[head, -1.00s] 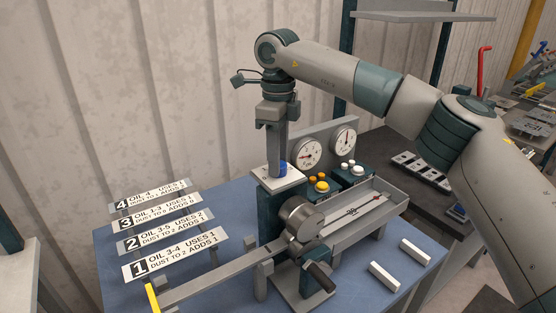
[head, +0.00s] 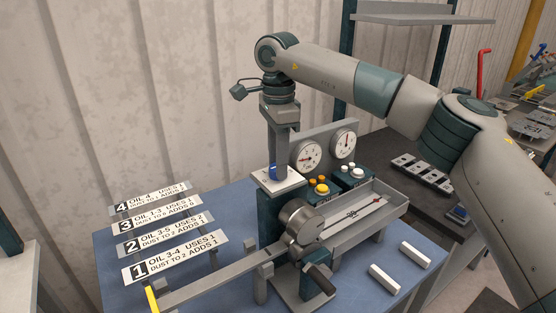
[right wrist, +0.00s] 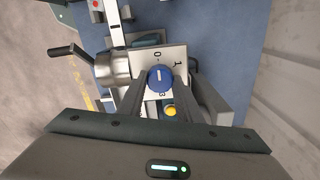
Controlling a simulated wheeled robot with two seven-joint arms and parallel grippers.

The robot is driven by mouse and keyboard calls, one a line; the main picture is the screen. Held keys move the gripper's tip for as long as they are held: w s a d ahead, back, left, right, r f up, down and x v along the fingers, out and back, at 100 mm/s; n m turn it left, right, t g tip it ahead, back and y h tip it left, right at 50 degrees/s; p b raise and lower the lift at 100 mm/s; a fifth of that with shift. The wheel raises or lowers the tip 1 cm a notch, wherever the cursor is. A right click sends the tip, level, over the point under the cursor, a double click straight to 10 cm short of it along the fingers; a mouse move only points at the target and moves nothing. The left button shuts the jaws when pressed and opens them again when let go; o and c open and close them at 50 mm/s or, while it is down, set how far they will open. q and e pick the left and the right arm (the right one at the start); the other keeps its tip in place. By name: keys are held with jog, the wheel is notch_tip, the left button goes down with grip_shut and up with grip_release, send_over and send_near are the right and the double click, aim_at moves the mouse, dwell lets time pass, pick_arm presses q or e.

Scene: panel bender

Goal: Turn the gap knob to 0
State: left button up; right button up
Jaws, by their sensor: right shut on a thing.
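The gap knob (right wrist: 160,77) is a round blue knob with a white mark, on a pale square plate (right wrist: 143,60) printed with 0, 1 and 3. In the right wrist view the white mark points up the picture, toward the 0. My right gripper (right wrist: 160,84) is shut on the knob, one finger on each side. In the head view the right gripper (head: 278,160) points straight down onto the plate, and a bit of the blue knob (head: 273,172) shows beside the fingers. The 2 is hidden. My left gripper is not in view.
Two round dials (head: 306,155) stand behind the knob, with yellow and white buttons (head: 322,188) to its right. A grey drum with a crank (head: 318,276) is in front. Numbered label strips (head: 175,255) stand left on the blue table (head: 215,203). Two pale bars (head: 384,278) lie front right.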

jog(key=shift+r, duration=0.1)
jog(key=o, duration=1)
jog(key=shift+o, duration=0.2)
